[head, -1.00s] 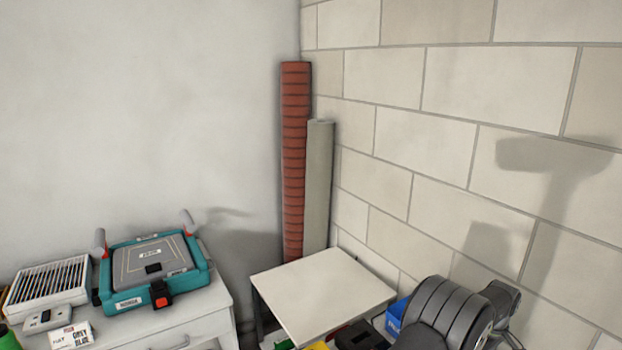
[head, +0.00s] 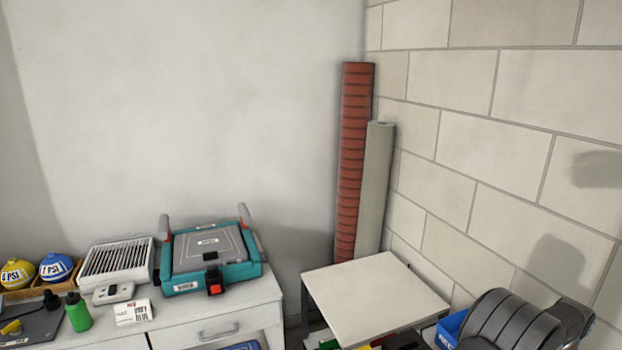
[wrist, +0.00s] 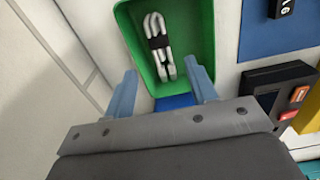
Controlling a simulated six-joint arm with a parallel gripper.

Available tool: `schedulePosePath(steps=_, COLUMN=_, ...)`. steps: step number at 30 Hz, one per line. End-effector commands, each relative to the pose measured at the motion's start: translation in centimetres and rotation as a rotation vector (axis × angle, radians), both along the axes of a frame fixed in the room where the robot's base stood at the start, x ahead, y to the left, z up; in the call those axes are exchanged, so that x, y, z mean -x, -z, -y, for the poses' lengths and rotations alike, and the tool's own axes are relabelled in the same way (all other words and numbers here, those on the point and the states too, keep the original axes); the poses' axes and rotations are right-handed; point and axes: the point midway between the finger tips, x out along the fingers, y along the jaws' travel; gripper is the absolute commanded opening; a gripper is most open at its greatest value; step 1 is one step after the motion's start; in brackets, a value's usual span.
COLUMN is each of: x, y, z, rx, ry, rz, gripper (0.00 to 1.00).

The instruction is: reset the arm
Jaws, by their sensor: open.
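My gripper (wrist: 163,88) shows in the wrist view with its two blue-grey fingers spread apart. It is open, and nothing is between the fingers. Beyond the fingertips is a green bin (wrist: 205,60) with a bundled white cable or cord (wrist: 159,50) inside, bound by a dark band. The fingers look near the bin's lower edge; I cannot tell if they touch it. In the head view, dark rounded parts of my own arm show at the lower right, and the gripper is not visible there.
A white cabinet (head: 205,330) at left carries a teal case (head: 212,262), a vented white box (head: 116,262) and a green bottle (head: 77,312). A pale square-topped table (head: 375,297) stands in the corner near red (head: 355,165) and grey rolls (head: 374,190). A dark box (wrist: 280,88) sits right of the green bin.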

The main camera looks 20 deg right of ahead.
Motion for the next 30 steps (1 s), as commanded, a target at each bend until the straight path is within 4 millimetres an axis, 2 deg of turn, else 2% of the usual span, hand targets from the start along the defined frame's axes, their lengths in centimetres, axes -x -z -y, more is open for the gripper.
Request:
schedulePosePath(steps=1, x=0.0, y=-1.3, z=0.0, rx=0.003, ry=0.0, rz=0.001, gripper=0.52)
schedulePosePath(steps=22, x=0.0, y=-15.2, z=0.0, rx=0.002, ry=0.0, rz=0.0, gripper=0.52)
schedulePosePath(steps=24, x=0.0, y=-12.8, z=-0.1, rx=-0.007, ry=0.0, rz=-0.001, gripper=0.52)
schedulePosePath(steps=30, x=0.0, y=-8.8, z=-0.1, rx=-0.004, ry=0.0, rz=-0.001, gripper=0.52)
